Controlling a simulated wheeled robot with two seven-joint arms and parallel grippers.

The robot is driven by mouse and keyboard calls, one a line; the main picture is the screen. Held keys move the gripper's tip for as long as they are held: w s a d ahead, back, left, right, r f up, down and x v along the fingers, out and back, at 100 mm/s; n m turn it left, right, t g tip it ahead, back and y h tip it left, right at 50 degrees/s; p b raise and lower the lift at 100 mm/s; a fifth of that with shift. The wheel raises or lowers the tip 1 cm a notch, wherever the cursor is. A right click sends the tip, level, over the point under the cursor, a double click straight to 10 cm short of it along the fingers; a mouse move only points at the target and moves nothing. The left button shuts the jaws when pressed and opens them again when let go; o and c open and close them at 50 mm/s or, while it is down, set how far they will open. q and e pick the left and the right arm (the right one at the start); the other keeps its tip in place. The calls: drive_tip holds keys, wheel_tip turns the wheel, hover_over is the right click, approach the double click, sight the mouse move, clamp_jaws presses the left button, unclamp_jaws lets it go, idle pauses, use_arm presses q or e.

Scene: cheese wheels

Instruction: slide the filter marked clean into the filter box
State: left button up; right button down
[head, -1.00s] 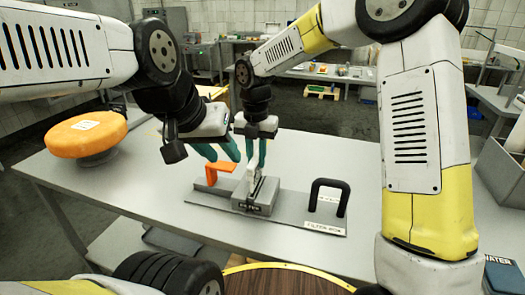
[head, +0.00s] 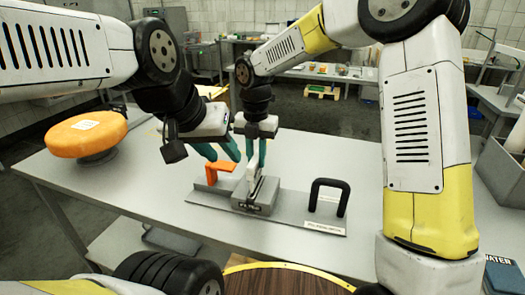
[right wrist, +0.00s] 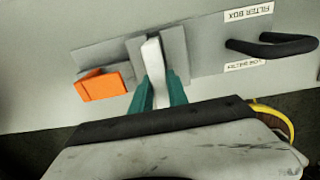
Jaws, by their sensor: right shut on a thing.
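My right gripper (right wrist: 160,92) is shut on a pale, narrow piece (right wrist: 153,60), likely the filter, standing in a grey block (head: 257,204) on a flat grey plate. The head view shows this right gripper (head: 256,165) over the block. A label on the block's front is too small to read, and I see no legible "clean" mark. An orange handle (head: 220,167) stands left of the block and shows in the right wrist view (right wrist: 100,85). My left gripper (head: 226,158) has its teal fingers apart, above and behind the orange handle, seemingly not touching it.
A black loop handle (head: 329,184) stands on the plate's right side. The right wrist view shows a "FILTER BOX" label (right wrist: 249,12) beside it. An orange cheese wheel (head: 87,133) rests on a stand at the left. The grey table (head: 330,150) is clear behind the plate.

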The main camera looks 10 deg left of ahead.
drive_tip(key=shift+f, duration=3.1)
drive_tip(key=c, duration=1.2)
unclamp_jaws()
drive_tip(key=shift+r, duration=3.95)
drive_tip(key=shift+d, duration=0.1)
